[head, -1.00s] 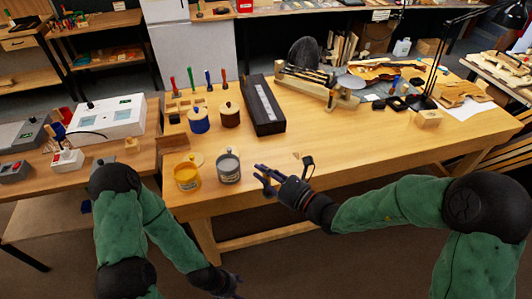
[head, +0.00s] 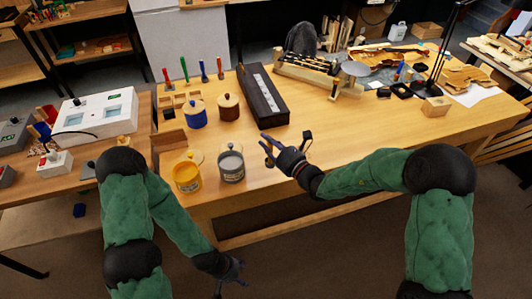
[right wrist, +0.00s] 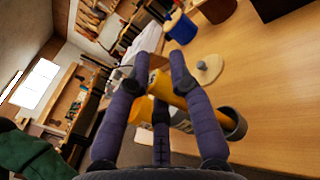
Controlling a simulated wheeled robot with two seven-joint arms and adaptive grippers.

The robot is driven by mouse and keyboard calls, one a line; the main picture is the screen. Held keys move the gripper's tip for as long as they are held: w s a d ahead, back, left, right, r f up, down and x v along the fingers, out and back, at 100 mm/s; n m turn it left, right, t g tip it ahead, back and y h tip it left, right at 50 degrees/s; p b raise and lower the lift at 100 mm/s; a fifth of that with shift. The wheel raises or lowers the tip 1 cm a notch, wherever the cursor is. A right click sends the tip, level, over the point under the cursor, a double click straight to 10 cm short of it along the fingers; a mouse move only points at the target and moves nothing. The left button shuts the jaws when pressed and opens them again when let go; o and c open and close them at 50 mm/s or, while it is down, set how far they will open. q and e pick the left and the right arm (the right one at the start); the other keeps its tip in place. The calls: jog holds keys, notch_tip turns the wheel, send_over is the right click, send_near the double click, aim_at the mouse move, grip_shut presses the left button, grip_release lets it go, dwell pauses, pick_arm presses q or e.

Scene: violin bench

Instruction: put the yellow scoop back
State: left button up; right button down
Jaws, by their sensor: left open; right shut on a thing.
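My right gripper (head: 271,151) is shut on the yellow scoop (right wrist: 163,88), of which mainly the yellow handle shows between the fingers in the right wrist view. It is held above the bench's front part, to the right of the grey jar (head: 231,166). A wooden rack (head: 169,113) behind holds upright tools with red, green and blue handles. My left gripper (head: 233,272) is open and empty, low in front of the bench.
A blue jar (head: 194,114) and a brown jar (head: 229,107) with lids stand near the rack. A long dark case (head: 263,98) lies to their right. Violin parts and a lamp fill the back right. The bench's front right (head: 380,133) is clear.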

jog(key=w+f+b, duration=0.3)
jog(key=f, duration=0.3)
jog(key=shift+a+f, duration=0.3)
jog(key=shift+f, duration=0.05)
jog(key=shift+w, duration=0.1)
jog(key=shift+f, duration=0.15)
jog(key=c, duration=1.1)
grip_release()
